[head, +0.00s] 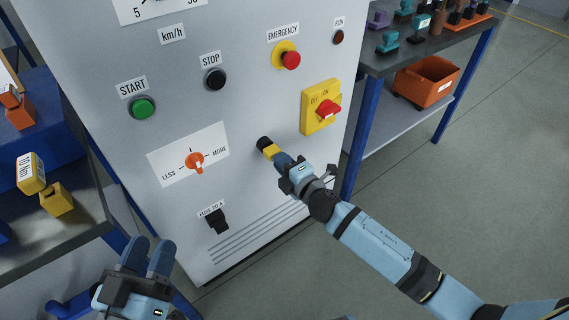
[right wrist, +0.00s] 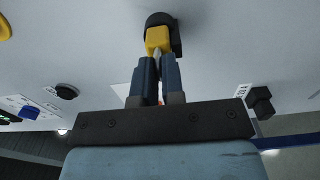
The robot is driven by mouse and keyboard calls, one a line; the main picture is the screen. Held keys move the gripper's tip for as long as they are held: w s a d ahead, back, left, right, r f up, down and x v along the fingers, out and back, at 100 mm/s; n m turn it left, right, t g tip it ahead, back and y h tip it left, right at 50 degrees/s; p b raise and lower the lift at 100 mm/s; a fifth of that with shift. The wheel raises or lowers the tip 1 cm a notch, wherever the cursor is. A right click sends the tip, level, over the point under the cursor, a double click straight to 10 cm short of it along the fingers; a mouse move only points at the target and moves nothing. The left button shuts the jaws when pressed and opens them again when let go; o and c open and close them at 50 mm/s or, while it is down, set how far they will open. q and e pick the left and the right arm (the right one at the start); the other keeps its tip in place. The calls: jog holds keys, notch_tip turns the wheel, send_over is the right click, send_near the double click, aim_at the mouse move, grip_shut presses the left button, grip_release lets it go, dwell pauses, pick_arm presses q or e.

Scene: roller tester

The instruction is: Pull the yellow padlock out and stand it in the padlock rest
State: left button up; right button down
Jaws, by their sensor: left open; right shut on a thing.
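The yellow padlock (head: 270,152) is at a black round fitting (head: 263,143) on the front of the grey cabinet. It also shows in the right wrist view (right wrist: 158,40), against the black fitting. My right gripper (head: 281,159) is shut on the padlock; its fingers cover part of it. I cannot tell how far the padlock sits in the fitting. My left gripper (head: 148,256) is open and empty at the lower left, in front of the cabinet. A yellow block (head: 57,199) beside a yellow labelled piece (head: 31,172) on the left shelf may be the padlock rest; I cannot read the label.
The cabinet carries a green start button (head: 142,107), a black stop button (head: 215,79), an emergency button (head: 290,60), a red-handled switch (head: 327,109), an orange knob (head: 195,160) and a black fuse part (head: 217,221). A shelf with an orange bin (head: 427,81) stands right.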

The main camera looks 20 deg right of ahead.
jog(key=shift+w, duration=0.15)
jog(key=c, duration=1.1)
grip_release()
jog(key=shift+c, duration=0.2)
pick_arm(q)
jog(key=shift+w+r, duration=0.1)
jog(key=shift+r, duration=0.05)
jog(key=shift+w+r, duration=0.1)
jog(key=f+g+y, duration=0.1)
jog(key=f, duration=0.1)
jog(key=a+f+y+p, duration=0.1)
jog(key=f, duration=0.2)
jog(key=shift+a+f+g, duration=0.1)
jog(key=shift+a+g, duration=0.05)
jog(key=shift+g, duration=0.25)
pick_arm(e)
jog(key=v, duration=1.3)
jog(key=shift+s, duration=0.4)
jog(key=shift+d, duration=0.1)
